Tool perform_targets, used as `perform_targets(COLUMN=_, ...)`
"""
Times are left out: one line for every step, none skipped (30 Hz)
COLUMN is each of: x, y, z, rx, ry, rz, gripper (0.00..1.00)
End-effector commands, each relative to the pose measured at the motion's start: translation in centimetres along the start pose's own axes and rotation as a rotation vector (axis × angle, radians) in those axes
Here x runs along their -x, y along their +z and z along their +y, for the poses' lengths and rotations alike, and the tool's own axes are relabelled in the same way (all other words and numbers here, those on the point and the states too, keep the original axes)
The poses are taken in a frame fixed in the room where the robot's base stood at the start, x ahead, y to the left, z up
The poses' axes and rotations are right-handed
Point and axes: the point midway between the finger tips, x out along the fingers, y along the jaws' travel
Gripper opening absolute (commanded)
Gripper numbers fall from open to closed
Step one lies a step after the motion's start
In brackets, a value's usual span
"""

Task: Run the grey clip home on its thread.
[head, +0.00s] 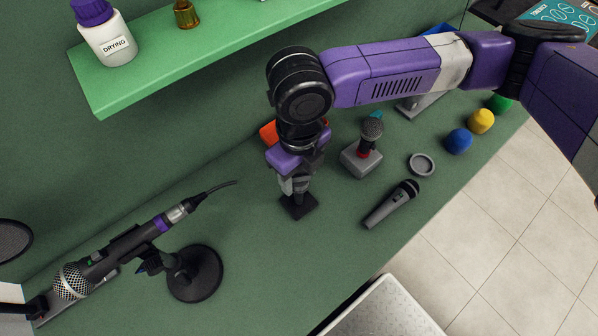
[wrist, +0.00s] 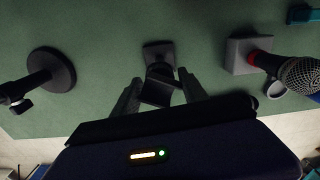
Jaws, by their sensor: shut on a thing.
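My gripper (head: 297,186) points down at the middle of the green counter, just above a small black square base (head: 299,208). In the wrist view, the two fingers (wrist: 160,92) are closed on a dark grey piece, which I take to be the grey clip (wrist: 156,94). The clip sits over the black base (wrist: 157,50), which lies flat on the counter. The thread is hidden by the clip and fingers. I cannot tell how far down the clip sits on it.
A large microphone (head: 118,250) rests on a round-based stand (head: 196,274) at left. At right are a microphone on a grey block (head: 362,160), a lying microphone (head: 391,205), a grey ring (head: 421,164) and coloured foam balls (head: 459,141). A green shelf (head: 165,55) hangs above.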

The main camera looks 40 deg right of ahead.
Motion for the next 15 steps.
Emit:
perform_targets(x=-0.01, y=0.03, z=0.08, rx=-0.058, ry=0.003, rz=-0.001, gripper=0.00)
perform_targets(x=-0.01, y=0.03, z=0.09, rx=-0.112, ry=0.004, rz=-0.001, gripper=0.00)
perform_targets(x=-0.03, y=0.01, z=0.13, rx=-0.193, ry=0.005, rz=0.000, gripper=0.00)
perform_targets(x=-0.04, y=0.01, z=0.16, rx=-0.253, ry=0.005, rz=0.001, gripper=0.00)
perform_targets(x=-0.04, y=0.00, z=0.14, rx=-0.315, ry=0.004, rz=0.001, gripper=0.00)
perform_targets(x=-0.04, y=0.02, z=0.18, rx=-0.399, ry=0.005, rz=0.001, gripper=0.00)
perform_targets(x=-0.03, y=0.05, z=0.17, rx=-0.465, ry=0.005, rz=0.000, gripper=0.00)
perform_targets(x=-0.04, y=0.03, z=0.16, rx=-0.532, ry=0.005, rz=0.001, gripper=0.00)
perform_targets(x=-0.06, y=0.02, z=0.20, rx=-0.625, ry=0.006, rz=0.002, gripper=0.00)
perform_targets(x=-0.05, y=0.02, z=0.17, rx=-0.696, ry=0.005, rz=0.002, gripper=0.00)
perform_targets(x=-0.05, y=0.05, z=0.20, rx=-0.768, ry=0.007, rz=0.002, gripper=0.00)
perform_targets(x=-0.06, y=0.04, z=0.17, rx=-0.865, ry=0.006, rz=0.002, gripper=0.00)
perform_targets(x=-0.08, y=0.03, z=0.21, rx=-0.938, ry=0.007, rz=0.004, gripper=0.00)
perform_targets(x=-0.02, y=0.06, z=0.12, rx=-0.977, ry=0.004, rz=0.002, gripper=0.53)
perform_targets(x=0.01, y=0.09, z=0.03, rx=-0.963, ry=0.001, rz=0.000, gripper=0.61)
